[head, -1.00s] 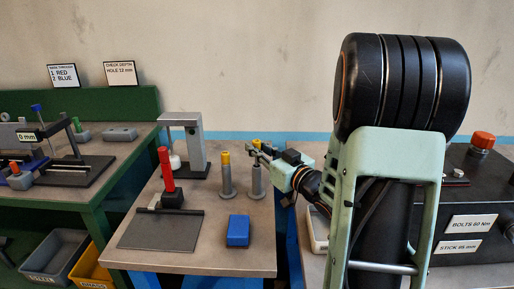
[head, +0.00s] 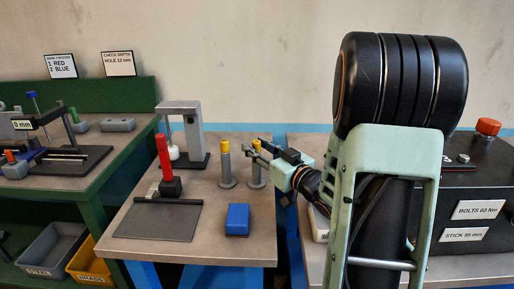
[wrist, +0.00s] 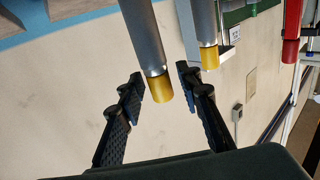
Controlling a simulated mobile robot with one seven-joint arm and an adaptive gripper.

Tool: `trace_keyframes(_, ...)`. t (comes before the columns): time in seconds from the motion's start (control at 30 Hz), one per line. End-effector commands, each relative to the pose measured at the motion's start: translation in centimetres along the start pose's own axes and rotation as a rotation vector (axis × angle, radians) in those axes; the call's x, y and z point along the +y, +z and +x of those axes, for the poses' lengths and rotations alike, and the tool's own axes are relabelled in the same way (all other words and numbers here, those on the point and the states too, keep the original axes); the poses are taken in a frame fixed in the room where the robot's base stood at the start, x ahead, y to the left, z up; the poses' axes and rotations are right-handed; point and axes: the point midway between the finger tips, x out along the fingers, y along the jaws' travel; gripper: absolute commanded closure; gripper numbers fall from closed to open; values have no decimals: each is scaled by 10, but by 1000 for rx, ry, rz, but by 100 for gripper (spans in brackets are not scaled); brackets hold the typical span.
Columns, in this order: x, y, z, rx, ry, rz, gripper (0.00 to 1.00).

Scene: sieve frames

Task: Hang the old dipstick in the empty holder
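Two grey upright posts with yellow tops stand on round bases on the middle table, a left one (head: 227,165) and a right one (head: 256,175). My gripper (head: 257,150) is at the right post's yellow top. In the wrist view my gripper (wrist: 158,90) is open, its black fingers on either side of the nearer yellow-tipped grey post (wrist: 145,40). They appear apart from it. The other yellow-tipped post (wrist: 208,58) is farther back. I cannot tell which thing is the old dipstick or which is the empty holder.
A red upright piece on a black block (head: 171,187), a blue block (head: 237,220), a dark plate (head: 158,222) and a grey press-like stand (head: 202,140) share the table. A black box with a red button (head: 462,205) stands at right. The table's front is clear.

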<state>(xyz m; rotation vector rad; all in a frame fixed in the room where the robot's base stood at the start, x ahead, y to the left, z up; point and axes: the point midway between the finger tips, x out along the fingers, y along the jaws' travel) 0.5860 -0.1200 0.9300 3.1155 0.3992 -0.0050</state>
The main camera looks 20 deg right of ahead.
Motion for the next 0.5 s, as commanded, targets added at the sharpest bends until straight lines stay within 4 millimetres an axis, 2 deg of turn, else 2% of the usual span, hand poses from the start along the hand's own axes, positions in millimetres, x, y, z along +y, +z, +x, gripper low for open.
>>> trace_keyframes(0.33,0,-3,0,1,0,0,64)
trace_keyframes(0.5,0,-22,0,3,-1,-4,64)
